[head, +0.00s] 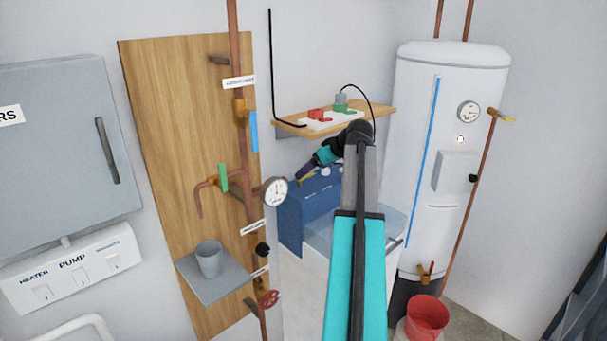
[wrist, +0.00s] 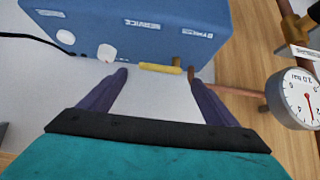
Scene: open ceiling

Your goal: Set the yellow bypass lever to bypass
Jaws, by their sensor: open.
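The yellow bypass lever (wrist: 158,68) sits at the edge of the blue box (wrist: 130,32) in the wrist view. It lies nearly level in the picture, with a brass pivot at its right end. Labels on the box appear to read SERVICE and BYPASS. My gripper (wrist: 157,74) is open, its two dark purple fingers on either side of the lever. I cannot tell whether a fingertip touches it. In the head view the lever (head: 306,176) shows small on top of the blue box (head: 308,212), partly hidden by my arm.
A pressure gauge (head: 274,191) on copper pipework stands left of the box; it also shows in the wrist view (wrist: 297,97). White knobs (wrist: 107,52) sit beside the lever. A wooden shelf (head: 378,113) hangs above. A white tank (head: 455,95) stands right.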

